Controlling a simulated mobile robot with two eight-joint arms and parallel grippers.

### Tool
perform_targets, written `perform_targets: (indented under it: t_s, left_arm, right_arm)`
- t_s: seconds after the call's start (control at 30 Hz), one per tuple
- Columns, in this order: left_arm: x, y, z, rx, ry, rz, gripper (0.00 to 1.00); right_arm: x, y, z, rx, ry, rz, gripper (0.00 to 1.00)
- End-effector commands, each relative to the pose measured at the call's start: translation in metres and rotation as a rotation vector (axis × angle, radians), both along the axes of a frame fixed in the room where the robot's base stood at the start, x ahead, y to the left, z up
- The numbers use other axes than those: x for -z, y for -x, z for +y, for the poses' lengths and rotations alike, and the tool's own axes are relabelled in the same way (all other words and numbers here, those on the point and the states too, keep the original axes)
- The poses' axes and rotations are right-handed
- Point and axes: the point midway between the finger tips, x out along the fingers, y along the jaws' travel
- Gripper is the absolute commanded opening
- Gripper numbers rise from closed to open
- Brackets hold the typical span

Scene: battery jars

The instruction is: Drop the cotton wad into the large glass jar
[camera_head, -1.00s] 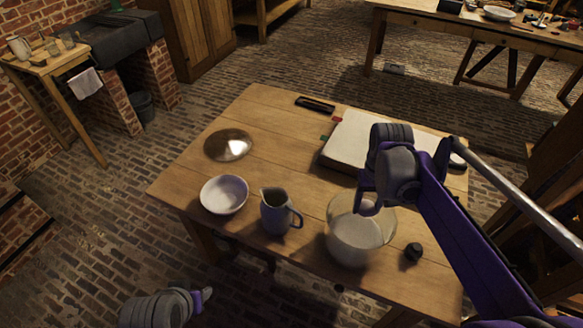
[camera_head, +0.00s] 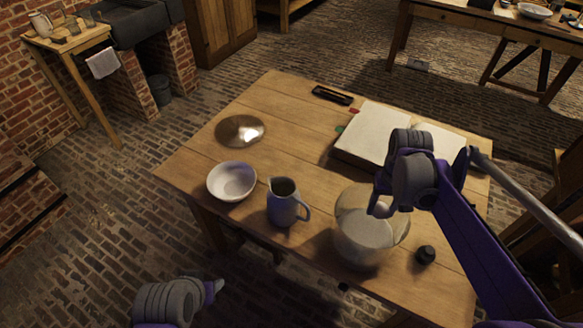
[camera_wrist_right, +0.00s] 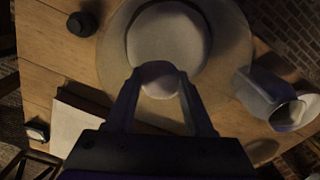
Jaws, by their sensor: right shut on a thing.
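The large glass jar (camera_head: 365,251) stands upright near the table's front edge, with pale contents inside. In the right wrist view its round rim (camera_wrist_right: 113,50) lies under my gripper. My right gripper (camera_head: 380,207) is over the jar's mouth. In the right wrist view its fingers (camera_wrist_right: 160,92) are shut on a pale, rounded cotton wad (camera_wrist_right: 160,76). The wad is held over the jar opening; its height above the contents is hard to tell. My left gripper (camera_head: 214,290) is low at the bottom left, away from the table, and its jaws are unclear.
A grey-blue jug (camera_head: 284,207) stands left of the jar, with a white bowl (camera_head: 231,182) beyond it. A black stopper (camera_head: 426,255) stands right of the jar. An open book (camera_head: 372,132) lies behind. A shiny round dish (camera_head: 239,130) lies at the table's left.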

Motion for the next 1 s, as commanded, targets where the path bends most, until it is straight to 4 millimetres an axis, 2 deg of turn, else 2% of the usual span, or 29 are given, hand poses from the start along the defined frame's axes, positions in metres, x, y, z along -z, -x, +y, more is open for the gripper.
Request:
perform_targets:
  t_s: [0.27,0.3,0.5,0.83,1.0]
  left_arm:
    - [0.002,0.000,0.000,0.000,0.000,0.001,0.50]
    - [0.002,0.000,0.000,0.000,0.000,0.001,0.50]
    - [0.002,0.000,0.000,0.000,0.000,0.001,0.50]
    - [0.002,0.000,0.000,0.000,0.000,0.001,0.50]
    - [-0.001,0.000,0.000,0.000,0.000,-0.001,0.50]
  right_arm:
    - [0.003,0.000,0.000,0.000,0.000,-0.001,0.01]
    - [0.003,0.000,0.000,0.000,0.000,0.000,0.55]
    - [0.003,0.000,0.000,0.000,0.000,0.000,0.88]
    - [0.000,0.000,0.000,0.000,0.000,0.000,0.88]
    - [-0.024,0.000,0.000,0.000,0.000,-0.001,0.88]
